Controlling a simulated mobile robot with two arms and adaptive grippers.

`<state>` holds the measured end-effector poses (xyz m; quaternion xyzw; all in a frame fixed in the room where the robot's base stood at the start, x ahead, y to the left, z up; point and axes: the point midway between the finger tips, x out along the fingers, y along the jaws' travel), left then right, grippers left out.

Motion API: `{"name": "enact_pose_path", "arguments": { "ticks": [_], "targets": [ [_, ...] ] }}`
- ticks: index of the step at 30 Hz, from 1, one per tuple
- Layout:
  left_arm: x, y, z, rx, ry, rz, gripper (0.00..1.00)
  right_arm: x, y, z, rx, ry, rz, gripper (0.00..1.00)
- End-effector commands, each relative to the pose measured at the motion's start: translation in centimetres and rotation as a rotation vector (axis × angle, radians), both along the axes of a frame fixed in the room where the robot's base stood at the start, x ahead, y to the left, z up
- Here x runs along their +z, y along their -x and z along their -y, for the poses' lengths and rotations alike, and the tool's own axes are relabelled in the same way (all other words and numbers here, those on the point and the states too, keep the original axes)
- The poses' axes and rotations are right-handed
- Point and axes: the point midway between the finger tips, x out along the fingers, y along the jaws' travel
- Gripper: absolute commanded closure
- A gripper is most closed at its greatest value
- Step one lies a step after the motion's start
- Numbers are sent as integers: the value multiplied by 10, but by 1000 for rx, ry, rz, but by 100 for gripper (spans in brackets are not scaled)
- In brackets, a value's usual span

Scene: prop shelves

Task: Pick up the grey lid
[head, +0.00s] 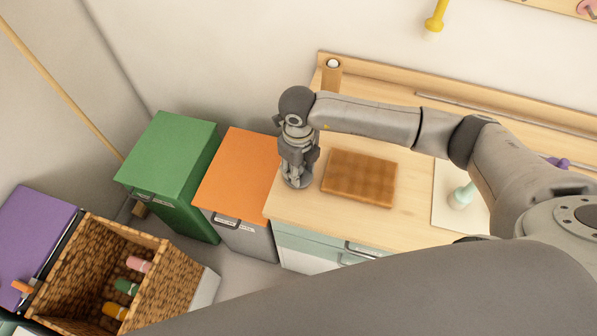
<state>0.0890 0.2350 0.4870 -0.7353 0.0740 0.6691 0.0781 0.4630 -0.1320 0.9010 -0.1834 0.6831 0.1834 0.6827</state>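A small round grey lid (297,185) lies at the left end of the wooden worktop, close to its edge, and shows as a grey disc. My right gripper (298,171) points down directly over it, with its fingertips at the lid. The gripper covers most of the lid. I cannot tell whether the fingers are closed on it or only around it. My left gripper is not in view.
A brown chequered board (359,178) lies just right of the gripper on the worktop (400,228). An orange-topped bin (236,172) and a green bin (168,155) stand to the left. A wicker basket (150,285) holds bottles. A white board (448,205) lies further right.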

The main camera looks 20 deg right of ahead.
Motion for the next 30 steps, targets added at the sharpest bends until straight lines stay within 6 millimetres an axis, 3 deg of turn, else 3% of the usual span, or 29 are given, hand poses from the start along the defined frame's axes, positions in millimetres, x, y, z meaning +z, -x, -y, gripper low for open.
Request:
{"name": "enact_pose_path", "arguments": {
  "ticks": [1, 7, 20, 26, 30],
  "targets": [
    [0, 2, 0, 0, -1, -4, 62, 0, 0, 0, 0, 0, 0, 74],
    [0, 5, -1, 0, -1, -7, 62, 0, 0, 0, 0, 0, 0, 97],
    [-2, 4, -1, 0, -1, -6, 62, 7, -1, 0, 0, -2, 1, 98],
    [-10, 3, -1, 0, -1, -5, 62, 33, -1, 0, 2, -1, 5, 98],
    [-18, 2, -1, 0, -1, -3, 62, 53, 18, -7, 5, -2, 6, 98]
  ]
}}
